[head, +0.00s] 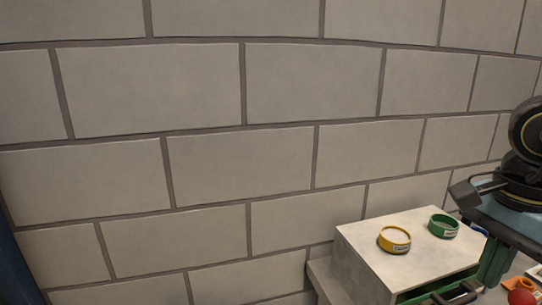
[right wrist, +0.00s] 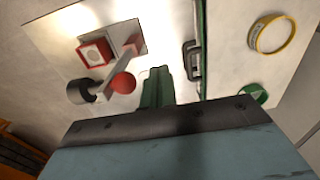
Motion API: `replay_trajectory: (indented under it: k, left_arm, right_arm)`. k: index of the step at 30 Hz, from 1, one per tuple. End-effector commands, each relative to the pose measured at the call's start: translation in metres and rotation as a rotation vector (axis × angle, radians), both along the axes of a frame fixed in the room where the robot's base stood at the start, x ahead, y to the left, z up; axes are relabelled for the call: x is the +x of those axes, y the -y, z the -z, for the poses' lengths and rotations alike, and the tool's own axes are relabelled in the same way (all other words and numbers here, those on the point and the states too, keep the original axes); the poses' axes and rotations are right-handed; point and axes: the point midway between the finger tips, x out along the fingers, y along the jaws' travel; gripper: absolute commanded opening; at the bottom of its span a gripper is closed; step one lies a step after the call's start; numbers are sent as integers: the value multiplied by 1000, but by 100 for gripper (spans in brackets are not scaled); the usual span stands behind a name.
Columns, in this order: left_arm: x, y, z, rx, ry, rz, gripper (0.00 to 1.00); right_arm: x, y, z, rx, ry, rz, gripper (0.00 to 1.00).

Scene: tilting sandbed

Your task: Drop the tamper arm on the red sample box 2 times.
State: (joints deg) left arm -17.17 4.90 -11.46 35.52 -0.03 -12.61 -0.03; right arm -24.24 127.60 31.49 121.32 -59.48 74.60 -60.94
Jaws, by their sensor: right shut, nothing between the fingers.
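In the right wrist view, the red sample box (right wrist: 95,52) with a pale top sits on a white surface. The tamper arm (right wrist: 116,68) is a grey bar running from a red mount to a dark cylindrical weight (right wrist: 82,91). A red ball (right wrist: 123,82) shows beside the bar. The bar appears beside the box in this view; its height above the surface is unclear. My right gripper (right wrist: 157,72) has its green fingers shut and empty, right of the red ball and apart from it. In the head view, my right gripper (head: 490,280) points down at lower right, near the red ball (head: 521,297).
A grey cabinet (head: 365,258) stands left of my right gripper, bearing a yellow ring (head: 394,239) and a green ring (head: 443,226). Its green-edged front has a black handle (right wrist: 192,60) close to my fingers. A block wall (head: 240,175) closes off the back.

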Motion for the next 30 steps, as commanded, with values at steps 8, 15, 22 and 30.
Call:
replay_trajectory:
  k: [8, 15, 22, 30]
  left_arm:
    - [0, -1, 1, 1, 0, 1, 45]
    - [0, -1, 3, 1, 0, 0, 45]
    - [0, -1, 4, 1, 0, 0, 45]
    - [0, -1, 5, 1, -1, 0, 45]
  right_arm:
    - [-8, 3, -1, 2, 2, 1, 0]
    - [-20, 6, 0, 1, 1, 1, 0]
    - [-31, 9, -1, 2, 2, 1, 0]
    - [-44, 13, -1, 2, 2, 1, 0]
